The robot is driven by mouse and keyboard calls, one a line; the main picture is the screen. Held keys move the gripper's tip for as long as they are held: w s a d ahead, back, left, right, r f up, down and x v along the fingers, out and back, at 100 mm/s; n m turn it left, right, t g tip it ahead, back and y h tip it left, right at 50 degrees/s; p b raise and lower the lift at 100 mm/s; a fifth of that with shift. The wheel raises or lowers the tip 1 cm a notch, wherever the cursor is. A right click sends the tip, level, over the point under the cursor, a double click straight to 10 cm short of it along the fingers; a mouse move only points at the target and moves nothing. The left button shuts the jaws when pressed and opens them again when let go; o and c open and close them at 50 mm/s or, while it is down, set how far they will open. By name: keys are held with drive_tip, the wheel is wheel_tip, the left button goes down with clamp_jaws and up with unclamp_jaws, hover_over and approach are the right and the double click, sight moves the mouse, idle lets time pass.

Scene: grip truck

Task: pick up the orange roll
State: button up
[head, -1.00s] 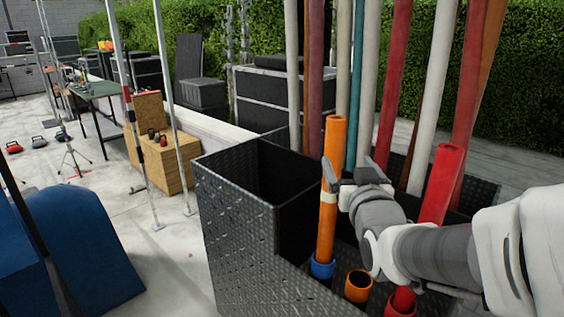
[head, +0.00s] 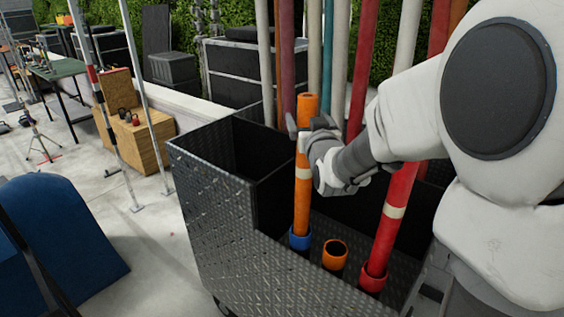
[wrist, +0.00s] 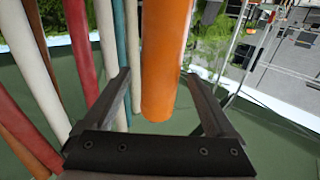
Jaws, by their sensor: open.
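The orange roll (head: 303,205) stands nearly upright in a blue ring holder (head: 300,240) inside the black cart. It has a pale band around its middle. My gripper (head: 306,124) is open at the upper part of the roll, just below its top end. In the wrist view the orange roll (wrist: 163,60) passes between the two spread fingers (wrist: 160,90), with a gap visible on each side. I cannot tell whether either finger touches it.
An empty orange ring holder (head: 335,255) and a red roll (head: 393,213) in a red holder stand to the right. Tall coloured rolls (head: 362,70) rise behind. The cart's black wall (head: 215,215) is at the left. A blue object (head: 65,235) lies on the floor at far left.

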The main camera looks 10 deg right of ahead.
drive_tip(key=shift+w, duration=0.8)
clamp_jaws()
